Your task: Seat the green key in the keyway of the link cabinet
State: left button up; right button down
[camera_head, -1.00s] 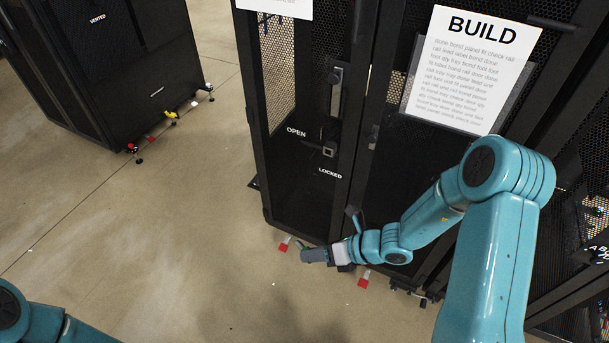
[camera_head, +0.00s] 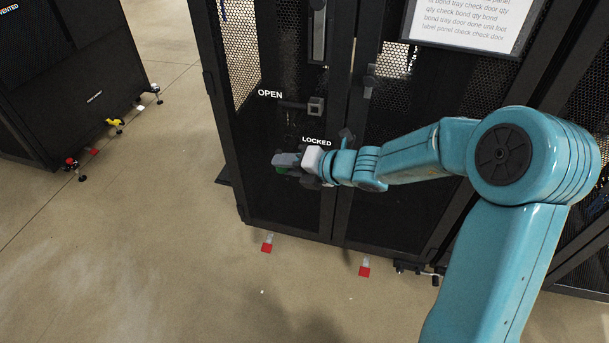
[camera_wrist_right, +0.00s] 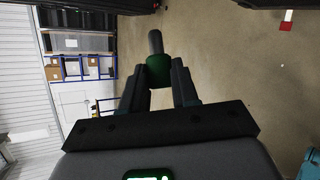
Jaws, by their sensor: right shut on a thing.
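The green key (camera_wrist_right: 158,68) is clamped between the fingers of my right gripper in the right wrist view, with a dark shaft pointing away from the jaws. In the head view my right gripper (camera_head: 280,162) is in front of the lower door of the black link cabinet (camera_head: 350,215), just below the "LOCKED" label. Only a sliver of green shows there under the fingers. A square fitting with a short bar (camera_head: 315,106), perhaps the keyway, sits between the "OPEN" and "LOCKED" labels, above and right of the gripper and apart from it. My left gripper is out of view.
Another black cabinet (camera_head: 75,110) stands at the far left with small feet and coloured pieces by its base. Red-tipped pieces (camera_head: 364,270) lie at the link cabinet's foot. A sheet of text (camera_head: 465,22) hangs on its door.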

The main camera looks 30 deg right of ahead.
pick_arm(q)
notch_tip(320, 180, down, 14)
jog(key=b, duration=1.1)
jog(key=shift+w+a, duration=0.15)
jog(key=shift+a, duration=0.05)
pick_arm(e)
jog(key=s+d+r+m+t+h, duration=0.1)
jog(key=d+r+m+t+h, duration=0.1)
jog(key=d+r+m+h, duration=0.2)
jog(key=shift+d+r+m+t+h, duration=0.25)
jog(key=shift+r+m+h, duration=0.45)
jog(key=shift+m, duration=0.7)
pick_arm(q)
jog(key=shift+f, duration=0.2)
pick_arm(e)
jog(key=shift+a, duration=0.1)
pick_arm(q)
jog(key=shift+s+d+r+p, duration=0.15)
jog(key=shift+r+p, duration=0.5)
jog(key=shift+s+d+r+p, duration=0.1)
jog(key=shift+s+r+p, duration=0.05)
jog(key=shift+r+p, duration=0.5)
pick_arm(e)
jog(key=shift+w+d, duration=0.95)
jog(key=shift+d, duration=0.15)
jog(key=shift+w+d, duration=0.9)
jog(key=shift+d, duration=0.2)
